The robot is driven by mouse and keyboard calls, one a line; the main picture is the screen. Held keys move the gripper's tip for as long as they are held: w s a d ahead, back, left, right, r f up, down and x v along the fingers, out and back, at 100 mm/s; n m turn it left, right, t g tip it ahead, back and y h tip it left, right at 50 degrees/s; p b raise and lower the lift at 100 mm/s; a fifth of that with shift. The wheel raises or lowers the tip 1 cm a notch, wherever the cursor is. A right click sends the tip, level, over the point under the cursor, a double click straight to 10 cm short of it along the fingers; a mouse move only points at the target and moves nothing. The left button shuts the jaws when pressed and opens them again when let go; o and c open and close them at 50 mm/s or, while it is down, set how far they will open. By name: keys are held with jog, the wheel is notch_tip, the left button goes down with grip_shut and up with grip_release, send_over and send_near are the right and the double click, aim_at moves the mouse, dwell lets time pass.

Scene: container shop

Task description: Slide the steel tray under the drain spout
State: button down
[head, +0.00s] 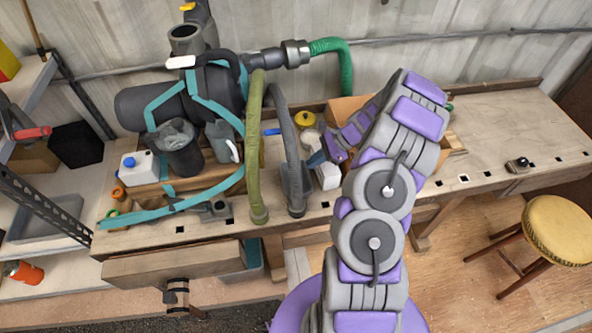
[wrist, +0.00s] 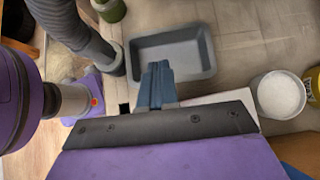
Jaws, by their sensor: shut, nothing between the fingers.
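The steel tray (wrist: 203,46) is a shallow grey rectangular pan lying on the bench in the wrist view. In the head view only part of the tray (head: 307,181) shows, behind the grey hose. My gripper (wrist: 158,72) is shut, with nothing between its blue fingers. In the wrist view the fingertips overlap the tray's near wall; contact is unclear. In the head view my gripper (head: 316,158) is over the tray's right side. A grey ribbed hose (wrist: 78,32) ends beside the tray's left side. I cannot tell for sure which outlet is the drain spout.
An olive hose (head: 256,150) stands left of the grey hose. A white box (head: 328,177), a white cup (wrist: 279,94) and a yellow-lidded jar (head: 305,119) stand close to my gripper. The machine (head: 210,90) fills the bench's left. The bench's right is mostly clear.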

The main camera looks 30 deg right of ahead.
jog(key=b, duration=0.3)
send_over(294, 185)
notch_tip(294, 185, down, 7)
jog(key=shift+r, duration=0.15)
jog(key=shift+a+p, duration=0.1)
jog(key=shift+p, duration=0.2)
jog(key=a, duration=0.2)
jog(key=w+a+p, duration=0.1)
jog(key=a, duration=0.1)
jog(key=a+p, duration=0.1)
jog(key=a, duration=0.2)
jog(key=shift+w, duration=0.4)
jog(key=shift+d, duration=0.1)
